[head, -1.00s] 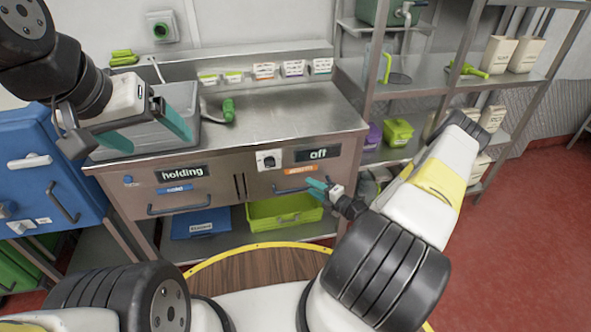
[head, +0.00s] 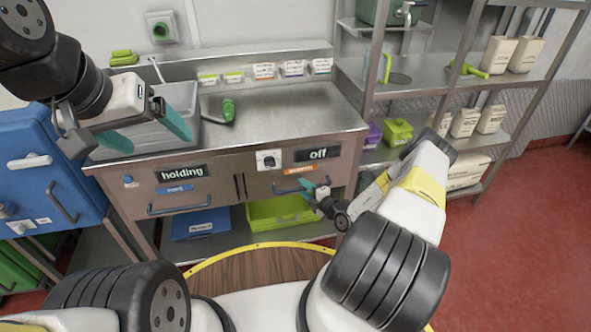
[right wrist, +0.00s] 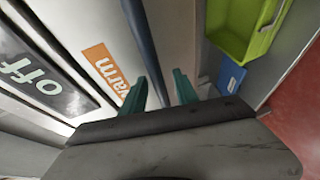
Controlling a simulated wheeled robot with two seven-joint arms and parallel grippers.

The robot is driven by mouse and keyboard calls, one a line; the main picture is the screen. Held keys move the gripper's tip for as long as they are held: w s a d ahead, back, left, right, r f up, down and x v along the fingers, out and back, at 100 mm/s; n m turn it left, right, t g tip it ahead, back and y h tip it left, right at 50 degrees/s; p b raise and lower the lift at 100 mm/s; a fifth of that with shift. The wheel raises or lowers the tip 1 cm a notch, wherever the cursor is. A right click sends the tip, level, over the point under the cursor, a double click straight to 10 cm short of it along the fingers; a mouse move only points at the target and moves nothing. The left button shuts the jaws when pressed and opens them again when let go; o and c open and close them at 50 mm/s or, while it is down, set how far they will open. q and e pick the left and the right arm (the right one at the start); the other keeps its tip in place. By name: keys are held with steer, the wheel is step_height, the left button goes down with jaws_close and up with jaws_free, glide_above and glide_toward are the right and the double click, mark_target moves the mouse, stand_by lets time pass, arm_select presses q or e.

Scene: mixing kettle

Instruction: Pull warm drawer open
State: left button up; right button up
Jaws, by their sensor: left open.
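The warm drawer (head: 318,172) is the right-hand drawer under the steel counter and looks shut. It carries an orange label (head: 300,170), which reads "warm" in the right wrist view (right wrist: 108,68). Its dark bar handle (head: 287,189) runs below the label. My right gripper (head: 314,187) is at the right part of this handle. In the right wrist view the handle (right wrist: 143,30) runs between the two open teal fingers (right wrist: 160,80); I cannot tell whether they touch it. My left gripper (head: 147,131) is open, at the grey bin on the counter.
The left drawer (head: 180,190) is marked "holding". An off panel (head: 318,154) and a knob (head: 268,160) sit above the warm drawer. A green bin (head: 280,212) and a blue box (head: 201,224) stand on the shelf below.

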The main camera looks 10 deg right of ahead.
jaws_close()
stand_by(1.4)
